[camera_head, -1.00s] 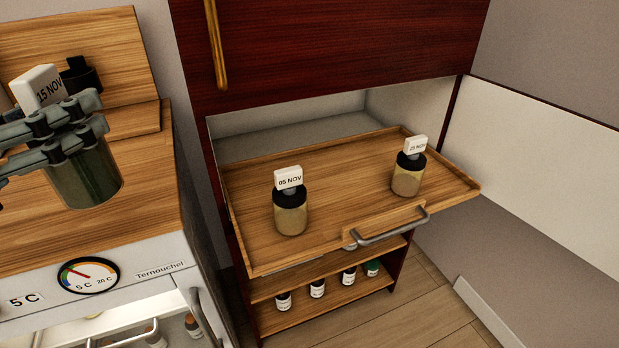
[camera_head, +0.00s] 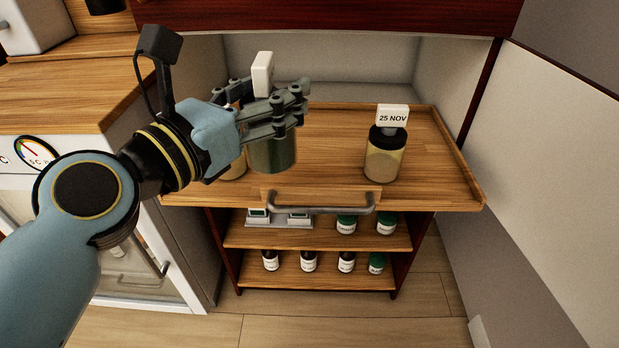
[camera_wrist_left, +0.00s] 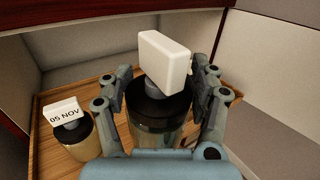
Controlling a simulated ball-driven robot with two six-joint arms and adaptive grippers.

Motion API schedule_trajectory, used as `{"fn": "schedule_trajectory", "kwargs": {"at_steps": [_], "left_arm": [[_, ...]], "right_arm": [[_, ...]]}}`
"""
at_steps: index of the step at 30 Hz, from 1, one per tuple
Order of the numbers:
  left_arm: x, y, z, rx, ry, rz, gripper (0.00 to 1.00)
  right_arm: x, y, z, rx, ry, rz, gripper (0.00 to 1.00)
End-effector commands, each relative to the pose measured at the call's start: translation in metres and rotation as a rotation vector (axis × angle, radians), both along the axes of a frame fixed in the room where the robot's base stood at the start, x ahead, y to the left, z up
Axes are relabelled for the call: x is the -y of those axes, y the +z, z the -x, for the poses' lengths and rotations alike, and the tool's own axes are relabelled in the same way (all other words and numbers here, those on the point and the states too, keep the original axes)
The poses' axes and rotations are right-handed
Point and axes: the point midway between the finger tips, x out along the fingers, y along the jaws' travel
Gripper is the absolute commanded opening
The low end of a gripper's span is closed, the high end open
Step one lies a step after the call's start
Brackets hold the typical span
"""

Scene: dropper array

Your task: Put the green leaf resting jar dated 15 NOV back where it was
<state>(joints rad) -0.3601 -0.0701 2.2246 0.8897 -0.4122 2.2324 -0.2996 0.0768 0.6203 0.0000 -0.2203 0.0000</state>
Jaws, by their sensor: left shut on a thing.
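My left gripper (camera_head: 284,104) is shut on the dark green jar (camera_head: 272,154) and holds it upright over the pulled-out wooden tray (camera_head: 330,125). The jar's white tag (camera_head: 262,72) shows no readable date now; it read 15 NOV earlier. In the left wrist view the green jar (camera_wrist_left: 160,118) sits between the fingers (camera_wrist_left: 172,95). The 05 NOV jar (camera_wrist_left: 75,136) stands on the tray at the left, mostly hidden behind my gripper in the head view. The 25 NOV jar (camera_head: 384,160) stands at the tray's right. My right gripper is not in view.
The tray has a front handle (camera_head: 320,207). Shelves below hold several small bottles (camera_head: 308,261). An open white door (camera_head: 560,130) is at the right. A wooden counter (camera_head: 70,90) stands at the left. Tray surface between the two standing jars is free.

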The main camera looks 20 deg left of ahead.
Motion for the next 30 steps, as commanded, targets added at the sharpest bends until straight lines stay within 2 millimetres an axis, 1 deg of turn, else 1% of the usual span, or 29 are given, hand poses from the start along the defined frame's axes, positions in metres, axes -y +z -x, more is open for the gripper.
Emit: {"fn": "schedule_trajectory", "kwargs": {"at_steps": [2, 5, 12, 15, 18, 21, 23, 26, 30], "left_arm": [[0.002, -0.007, -0.005, 0.001, 0.007, 0.0, 0.03], [0.003, -0.016, -0.02, 0.002, 0.008, -0.002, 0.03], [0.006, -0.05, -0.075, 0.001, 0.008, -0.001, 0.03], [0.008, -0.063, -0.095, 0.001, 0.007, -0.001, 0.03], [0.008, -0.07, -0.109, 0.001, 0.007, -0.001, 0.03], [0.009, -0.072, -0.116, 0.001, 0.007, -0.001, 0.03], [0.009, -0.075, -0.117, 0.001, 0.007, -0.001, 0.03], [0.009, -0.087, -0.117, -0.001, 0.007, 0.001, 0.03], [0.009, -0.112, -0.116, -0.003, 0.008, 0.0, 0.03]], "right_arm": [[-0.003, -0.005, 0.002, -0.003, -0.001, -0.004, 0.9], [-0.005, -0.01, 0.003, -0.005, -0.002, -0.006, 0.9], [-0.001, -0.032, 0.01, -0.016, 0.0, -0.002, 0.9], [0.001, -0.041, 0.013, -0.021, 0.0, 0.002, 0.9], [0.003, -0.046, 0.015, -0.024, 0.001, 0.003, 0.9], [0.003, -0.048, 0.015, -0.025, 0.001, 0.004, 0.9], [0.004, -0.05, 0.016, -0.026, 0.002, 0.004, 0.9], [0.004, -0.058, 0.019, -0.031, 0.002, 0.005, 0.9], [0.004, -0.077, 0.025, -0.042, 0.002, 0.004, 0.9]]}}
